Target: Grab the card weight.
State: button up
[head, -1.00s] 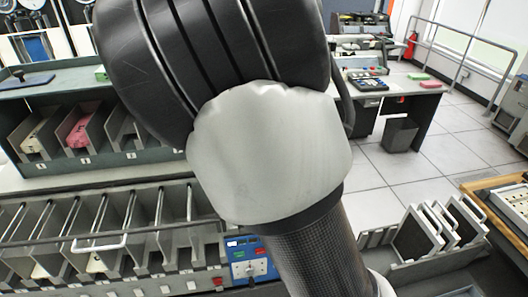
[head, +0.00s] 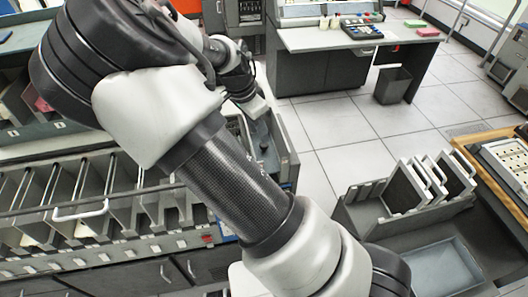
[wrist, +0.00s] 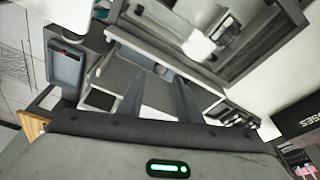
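My gripper (wrist: 159,96) is open in the wrist view, its two dark fingers apart with nothing visibly held between them. In the head view my gripper (head: 252,103) is beyond my forearm, above the right end of the grey card machine; its fingertips are not clear there. A small dark knobbed piece (head: 265,149), possibly the card weight, sits in the machine's end bay, below my gripper. In the wrist view a pale rounded piece (wrist: 198,47) lies in a grey bay beyond the fingers; I cannot tell whether it is the card weight.
The card machine's row of slanted pockets (head: 100,205) runs along the left. A rack with white-handled dividers (head: 410,195) stands at the right. A desk (head: 330,38) and a waste bin (head: 393,85) are at the back. Tiled floor (head: 345,140) lies open between.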

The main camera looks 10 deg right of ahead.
jog(key=shift+x, duration=3)
jog(key=shift+w, duration=0.1)
grip_shut()
